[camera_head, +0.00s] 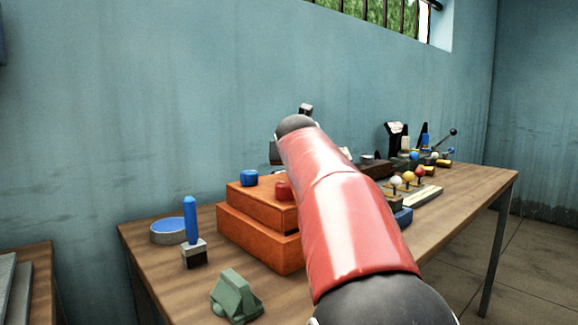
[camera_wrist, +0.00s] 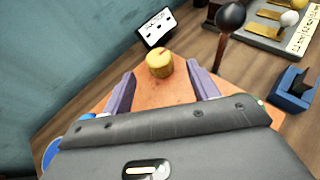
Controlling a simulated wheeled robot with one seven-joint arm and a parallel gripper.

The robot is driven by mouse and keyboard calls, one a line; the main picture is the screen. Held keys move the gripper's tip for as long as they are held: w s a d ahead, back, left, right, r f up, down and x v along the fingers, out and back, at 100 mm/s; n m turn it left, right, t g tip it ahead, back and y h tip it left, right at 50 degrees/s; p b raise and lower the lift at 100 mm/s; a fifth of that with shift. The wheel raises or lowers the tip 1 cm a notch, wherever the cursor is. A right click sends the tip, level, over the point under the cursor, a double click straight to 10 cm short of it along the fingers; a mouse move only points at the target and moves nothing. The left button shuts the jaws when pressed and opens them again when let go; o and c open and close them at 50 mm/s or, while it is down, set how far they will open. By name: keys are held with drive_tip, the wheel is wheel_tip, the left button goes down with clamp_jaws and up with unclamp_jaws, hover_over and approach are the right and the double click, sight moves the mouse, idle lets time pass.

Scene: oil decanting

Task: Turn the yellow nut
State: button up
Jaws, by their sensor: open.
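The yellow nut (camera_wrist: 159,65) stands on top of the orange box in the wrist view, a short round piece with a reddish mark on its top. My gripper (camera_wrist: 162,85) is open, its two purple-grey fingers spread on either side just short of the nut. Nothing shows between the fingers but the orange surface. In the head view my red arm hides the nut and most of my gripper. The orange box (camera_head: 258,240) there is stepped and carries a blue nut (camera_head: 249,178) and a red nut (camera_head: 283,190).
A dark ball-topped lever (camera_wrist: 230,18) rises right of the nut. A blue block (camera_wrist: 292,90) lies farther right. A blue-handled tool (camera_head: 191,220), a round blue dish (camera_head: 168,231) and a green block (camera_head: 236,297) stand left of the box. The wall is close behind the wooden table (camera_head: 160,270).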

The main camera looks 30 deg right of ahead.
drive_tip(key=x, duration=0.6)
drive_tip(key=shift+w+d+f, duration=0.1)
drive_tip(key=shift+w+f, duration=0.1)
drive_tip(key=shift+w, duration=0.15)
drive_tip(key=shift+c, duration=0.5)
drive_tip(key=c, duration=0.9)
drive_tip(key=shift+s+d+n+t+y, duration=0.15)
drive_tip(key=shift+n+t+y, duration=0.25)
drive_tip(key=shift+n+y, duration=0.8)
drive_tip(key=shift+y, duration=0.1)
drive_tip(key=shift+n+t+y, duration=0.7)
drive_tip(key=shift+n+y, duration=1)
drive_tip(key=shift+y, duration=0.3)
drive_tip(key=shift+n+g+y, duration=0.4)
drive_tip(key=shift+n+y, duration=1.8)
drive_tip(key=shift+y, duration=0.3)
